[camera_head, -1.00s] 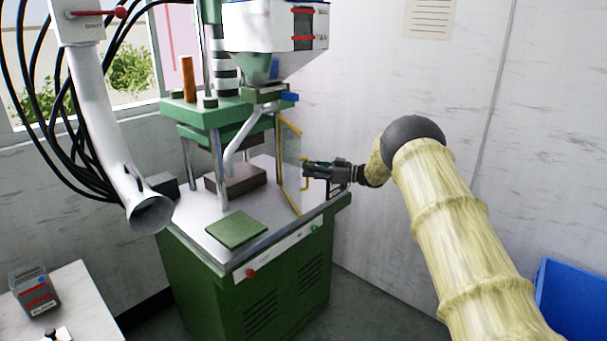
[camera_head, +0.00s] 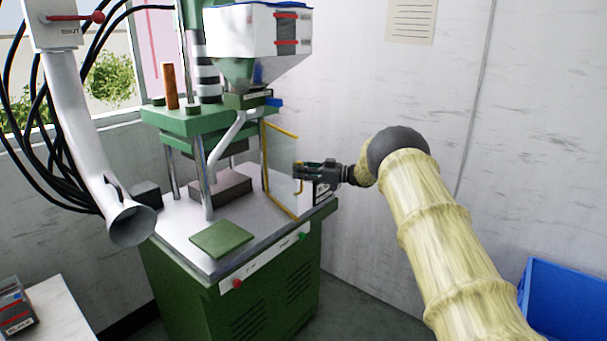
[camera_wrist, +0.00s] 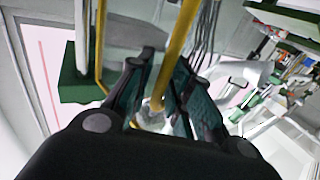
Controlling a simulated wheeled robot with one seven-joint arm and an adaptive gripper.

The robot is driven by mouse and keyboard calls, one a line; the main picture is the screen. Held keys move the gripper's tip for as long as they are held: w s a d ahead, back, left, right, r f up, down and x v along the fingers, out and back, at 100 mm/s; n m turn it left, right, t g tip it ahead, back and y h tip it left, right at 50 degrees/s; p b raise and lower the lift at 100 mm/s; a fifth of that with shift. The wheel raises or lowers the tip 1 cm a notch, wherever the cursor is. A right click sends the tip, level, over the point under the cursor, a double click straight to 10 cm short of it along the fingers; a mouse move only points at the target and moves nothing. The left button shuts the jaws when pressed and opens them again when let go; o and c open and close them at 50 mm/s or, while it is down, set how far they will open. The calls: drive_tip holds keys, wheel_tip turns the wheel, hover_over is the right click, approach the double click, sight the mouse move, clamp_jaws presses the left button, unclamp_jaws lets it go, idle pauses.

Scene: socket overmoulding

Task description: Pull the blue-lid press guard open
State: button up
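The press (camera_head: 235,260) is green and stands in the middle of the head view, with a white hopper (camera_head: 250,35) under a thin blue lid. Its guard (camera_head: 281,172) is a clear panel in a yellow frame at the right side of the press, standing at an angle over the table edge. My gripper (camera_head: 300,172) comes from the right and is at the yellow handle on the guard's outer face. In the wrist view, the dark fingers (camera_wrist: 160,98) stand on both sides of a yellow bar (camera_wrist: 178,45). The exact contact is partly hidden.
A green plate (camera_head: 222,239) lies on the press table before a dark block (camera_head: 221,187). A white extraction duct (camera_head: 85,140) hangs at the left. A blue bin (camera_head: 570,310) stands at lower right. The wall is close behind my arm.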

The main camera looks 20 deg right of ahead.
drive_tip(key=shift+o, duration=0.2)
drive_tip(key=shift+f, duration=0.2)
drive_tip(key=v, duration=1.3)
drive_tip(key=shift+f, duration=0.15)
